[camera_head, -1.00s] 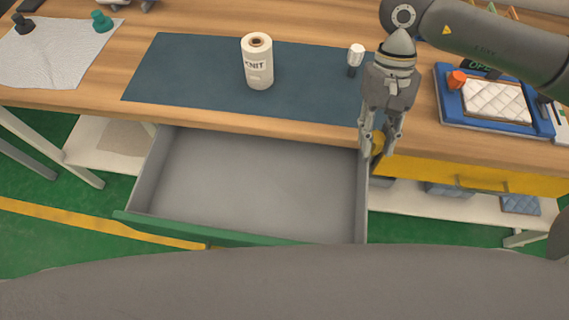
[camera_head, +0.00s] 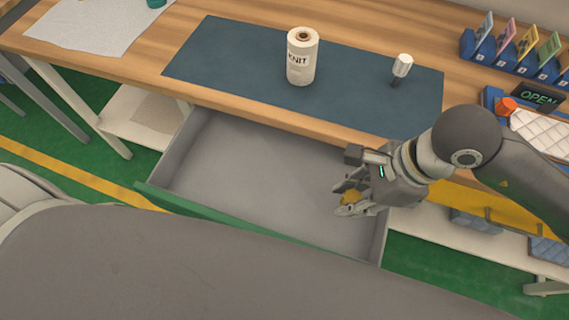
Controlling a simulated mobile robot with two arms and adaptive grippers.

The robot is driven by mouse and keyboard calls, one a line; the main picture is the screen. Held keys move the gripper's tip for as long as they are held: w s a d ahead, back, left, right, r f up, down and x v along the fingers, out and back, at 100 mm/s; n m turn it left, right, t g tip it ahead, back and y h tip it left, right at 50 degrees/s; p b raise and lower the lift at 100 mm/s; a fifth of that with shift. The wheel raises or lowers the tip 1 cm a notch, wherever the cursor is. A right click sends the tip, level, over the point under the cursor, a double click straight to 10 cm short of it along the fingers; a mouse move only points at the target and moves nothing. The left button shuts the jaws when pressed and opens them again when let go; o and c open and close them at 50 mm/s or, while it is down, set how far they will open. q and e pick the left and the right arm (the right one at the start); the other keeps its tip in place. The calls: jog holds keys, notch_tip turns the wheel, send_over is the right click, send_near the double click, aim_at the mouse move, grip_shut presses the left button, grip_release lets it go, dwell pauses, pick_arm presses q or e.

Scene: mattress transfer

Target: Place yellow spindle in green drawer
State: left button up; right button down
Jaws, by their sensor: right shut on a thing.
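The green drawer (camera_head: 240,226) is pulled open below the table front. Its grey inside (camera_head: 250,165) looks empty. My right gripper (camera_head: 347,202) is over the right part of the drawer, near its right wall. It is shut on the yellow spindle (camera_head: 350,198), of which only a small part shows between the fingers. I cannot tell how high the spindle is above the drawer floor. My left gripper is not in view.
A white KNIT roll (camera_head: 302,57) and a white-headed tool (camera_head: 401,69) stand on the dark mat (camera_head: 240,70). A yellow drawer (camera_head: 480,205) is right of the green one. A blue tray (camera_head: 492,98) and a card rack (camera_head: 510,62) are at the right.

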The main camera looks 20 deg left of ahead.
jog(key=shift+s+a+r+m+t, duration=0.2)
jog(key=shift+s+a+m+t, duration=0.15)
jog(key=shift+a+m, duration=0.35)
jog(key=w+a+f+p, duration=0.1)
jog(key=w+a+f, duration=0.2)
jog(key=f, duration=0.1)
jog(key=w+a+f+p, duration=0.2)
jog(key=w+a+f, duration=0.1)
jog(key=w+f, duration=0.1)
jog(key=w+a+f+p, duration=0.1)
jog(key=w+a+f, duration=0.2)
jog(key=f, duration=0.2)
jog(key=shift+w+a+p, duration=0.15)
jog(key=shift+p, duration=0.2)
jog(key=shift+f, duration=0.15)
jog(key=c, duration=1.2)
grip_release()
jog(key=shift+o, duration=0.2)
